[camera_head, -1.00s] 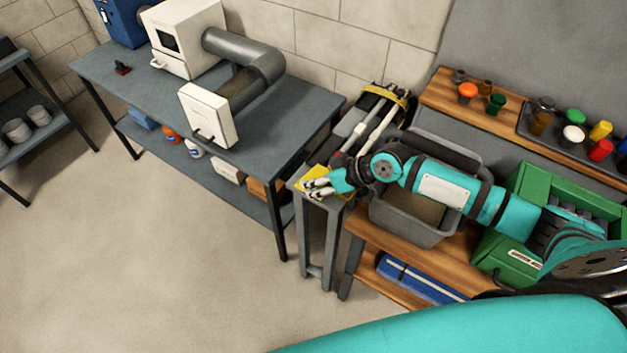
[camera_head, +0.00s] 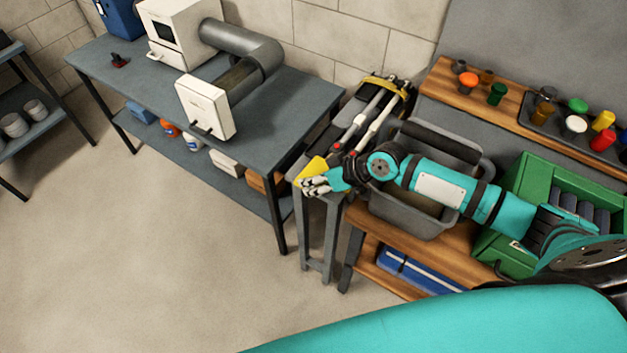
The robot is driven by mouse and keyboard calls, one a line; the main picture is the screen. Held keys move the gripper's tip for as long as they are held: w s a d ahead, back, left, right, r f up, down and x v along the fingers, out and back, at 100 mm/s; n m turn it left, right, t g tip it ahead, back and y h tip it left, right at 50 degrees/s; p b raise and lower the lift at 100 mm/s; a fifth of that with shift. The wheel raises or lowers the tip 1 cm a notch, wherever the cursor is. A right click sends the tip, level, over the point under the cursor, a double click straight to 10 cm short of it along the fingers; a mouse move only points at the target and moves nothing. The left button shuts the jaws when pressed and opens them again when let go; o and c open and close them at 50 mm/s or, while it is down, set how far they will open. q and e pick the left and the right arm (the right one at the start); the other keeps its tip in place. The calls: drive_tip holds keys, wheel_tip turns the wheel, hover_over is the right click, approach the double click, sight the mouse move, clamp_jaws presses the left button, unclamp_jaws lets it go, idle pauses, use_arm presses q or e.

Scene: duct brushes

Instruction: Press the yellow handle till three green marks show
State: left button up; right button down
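The yellow handle (camera_head: 312,168) is a flat yellow piece on a narrow grey stand (camera_head: 314,230) in the middle of the head view. Behind it is a device with pale rods (camera_head: 372,117) and a yellow band at its far end. My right gripper (camera_head: 315,186) reaches in from the right, with its pale fingers at the near edge of the handle, partly covering it. Whether they touch it or are spread cannot be told. I see no green marks on the device; part of it is hidden by my gripper and wrist. My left gripper is not in view.
A grey bin (camera_head: 410,219) stands right of the handle on a wooden bench (camera_head: 455,240), under my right arm. A green crate (camera_head: 517,252) is farther right. A dark table (camera_head: 150,88) with a white box and grey duct stands left. The floor in front is clear.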

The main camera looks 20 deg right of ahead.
wheel_tip(320, 180, up, 4)
drive_tip(key=p, duration=0.4)
drive_tip(key=shift+r, duration=0.1)
use_arm(q)
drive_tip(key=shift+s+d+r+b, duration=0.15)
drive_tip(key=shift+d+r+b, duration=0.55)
drive_tip(key=shift+b, duration=0.6)
use_arm(e)
drive_tip(key=s+a+v, duration=0.1)
drive_tip(key=v, duration=0.8)
drive_tip(key=shift+s+d+r, duration=0.2)
drive_tip(key=shift+r, duration=0.2)
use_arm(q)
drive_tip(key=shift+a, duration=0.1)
